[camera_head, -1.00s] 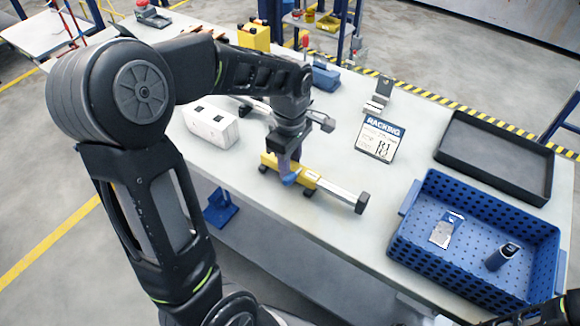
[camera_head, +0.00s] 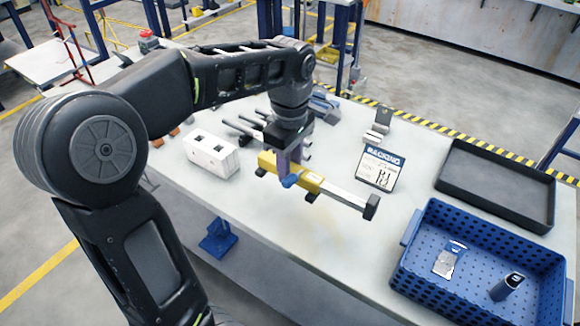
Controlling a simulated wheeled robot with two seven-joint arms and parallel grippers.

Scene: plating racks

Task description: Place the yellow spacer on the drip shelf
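The yellow spacer (camera_head: 318,185) is a long yellow bar with a pale metal stretch, a black block at its right end and small black feet below. My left gripper (camera_head: 291,178), at the end of the arm from the left, points down and is shut around its yellow part. The fingers hide part of the bar. The spacer hangs nearly level, apparently a little above the table. I cannot tell which thing is the drip shelf. My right gripper is out of view.
A black tray (camera_head: 497,185) and a blue perforated crate (camera_head: 420,262) holding small items are at the right. The table front is clear.

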